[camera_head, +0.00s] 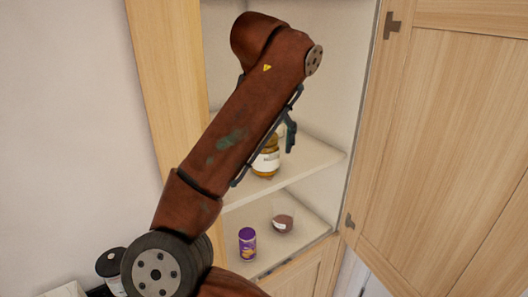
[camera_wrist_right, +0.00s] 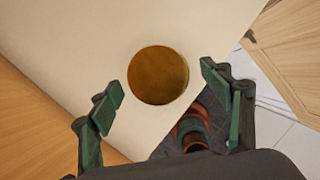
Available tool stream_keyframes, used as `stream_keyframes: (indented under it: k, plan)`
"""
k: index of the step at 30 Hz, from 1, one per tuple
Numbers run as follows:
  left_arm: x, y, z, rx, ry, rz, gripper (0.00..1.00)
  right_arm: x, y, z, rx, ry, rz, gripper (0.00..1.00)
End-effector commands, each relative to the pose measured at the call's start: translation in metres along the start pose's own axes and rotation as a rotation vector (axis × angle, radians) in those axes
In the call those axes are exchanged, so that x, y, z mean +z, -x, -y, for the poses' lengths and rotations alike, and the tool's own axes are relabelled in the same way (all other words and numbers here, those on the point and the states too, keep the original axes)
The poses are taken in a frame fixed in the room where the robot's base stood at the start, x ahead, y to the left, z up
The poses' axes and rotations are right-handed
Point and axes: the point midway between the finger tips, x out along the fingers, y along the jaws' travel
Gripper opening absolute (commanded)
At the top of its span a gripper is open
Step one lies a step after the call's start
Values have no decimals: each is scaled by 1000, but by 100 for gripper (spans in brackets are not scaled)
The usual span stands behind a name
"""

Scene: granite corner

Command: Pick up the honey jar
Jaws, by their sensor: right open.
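The honey jar (camera_head: 267,162) stands on the upper cupboard shelf (camera_head: 318,158) in the head view, amber with a pale label. My right arm hides part of it. In the right wrist view the jar shows from above as a round golden-brown lid (camera_wrist_right: 158,75), near the shelf edge. My right gripper (camera_head: 290,133) is at the jar in the head view, mostly hidden behind my arm. In the right wrist view the right gripper (camera_wrist_right: 162,98) is open, with green fingers apart on either side below the lid, holding nothing. My left gripper is not in view.
A purple container (camera_head: 247,243) and a small glass with dark contents (camera_head: 283,220) stand on the lower shelf. An open wooden door (camera_head: 440,130) is at the right. The cupboard's wooden side (camera_head: 160,80) is at the left. The upper shelf right of the jar is clear.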

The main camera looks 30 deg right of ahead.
Motion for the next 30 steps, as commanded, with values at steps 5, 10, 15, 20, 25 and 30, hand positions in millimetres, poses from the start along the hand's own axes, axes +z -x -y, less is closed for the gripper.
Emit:
stream_keyframes:
  k: [5, 10, 15, 20, 25, 30]
  plan:
    - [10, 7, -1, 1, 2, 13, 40, 1, -21, 0, -1, -1, 0, 72]
    - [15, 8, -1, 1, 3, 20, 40, 1, -27, 0, 1, 0, 2, 72]
    - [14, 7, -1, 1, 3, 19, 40, 1, -27, 0, 1, 0, 2, 71]
    - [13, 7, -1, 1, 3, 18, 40, 1, -27, 0, 1, 0, 2, 60]
    - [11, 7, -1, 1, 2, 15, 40, 1, -27, 0, 1, 0, 2, 48]
    - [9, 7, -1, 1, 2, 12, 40, 1, -27, 0, 1, 0, 2, 37]
